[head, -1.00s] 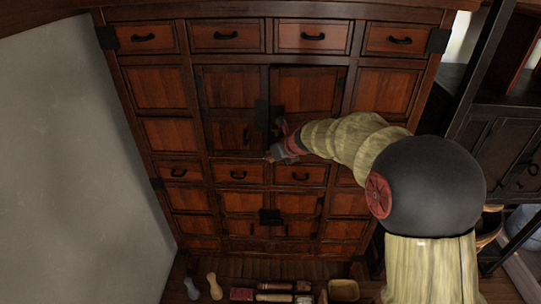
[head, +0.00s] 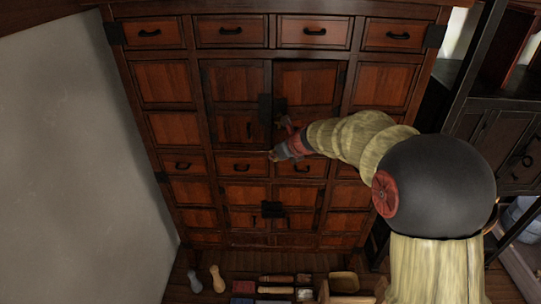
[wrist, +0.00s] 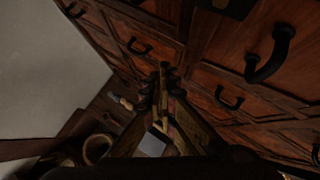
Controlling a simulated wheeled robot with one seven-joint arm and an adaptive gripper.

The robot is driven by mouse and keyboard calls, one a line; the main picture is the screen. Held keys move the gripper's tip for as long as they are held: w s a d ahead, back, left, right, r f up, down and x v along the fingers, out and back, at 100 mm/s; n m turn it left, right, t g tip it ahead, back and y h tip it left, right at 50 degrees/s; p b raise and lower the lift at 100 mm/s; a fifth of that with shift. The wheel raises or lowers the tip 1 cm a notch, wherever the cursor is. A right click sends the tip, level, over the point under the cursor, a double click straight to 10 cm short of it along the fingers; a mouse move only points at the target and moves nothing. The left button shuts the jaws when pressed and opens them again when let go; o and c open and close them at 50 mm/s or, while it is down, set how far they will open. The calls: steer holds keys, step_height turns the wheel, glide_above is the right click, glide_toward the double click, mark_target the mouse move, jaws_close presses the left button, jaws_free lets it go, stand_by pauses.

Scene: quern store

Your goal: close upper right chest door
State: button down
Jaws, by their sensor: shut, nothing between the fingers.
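The wooden chest (head: 164,84) fills the middle of the head view. Its upper right door (head: 308,88) is a red-brown panel beside the upper left door (head: 230,85). Dark edging shows along its top and right side; I cannot tell if it is fully flush. A black metal plate (head: 266,108) sits where the two doors meet. My gripper (head: 273,156) is shut and empty in front of the chest, below that plate. In the wrist view my closed fingertips (wrist: 164,68) point along the chest front.
A drawer row (head: 315,32) with black handles runs above the doors; more drawers and small doors lie below. A grey wall (head: 70,160) stands at left, a dark shelf unit (head: 505,110) at right. Brushes and scoops (head: 218,278) lie along the bottom.

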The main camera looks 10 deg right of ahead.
steer(key=s+r, duration=0.6)
steer(key=r, duration=0.1)
steer(key=s+d+f+m+y+b, duration=0.2)
steer(key=d+f+m, duration=0.35)
steer(key=f, duration=0.35)
steer(key=s+d+f+m+y+b, duration=0.1)
steer(key=s+d+f+m, duration=0.25)
steer(key=d+f, duration=0.5)
steer(key=w+a+r+m+t+y, duration=0.3)
steer(key=a+r+m+t+y, duration=0.15)
steer(key=r, duration=0.55)
steer(key=w+a+y+p, duration=0.1)
steer(key=w+a+p, duration=0.1)
steer(key=w+a, duration=0.4)
steer(key=shift+w+m, duration=0.35)
steer(key=shift+w, duration=2.4)
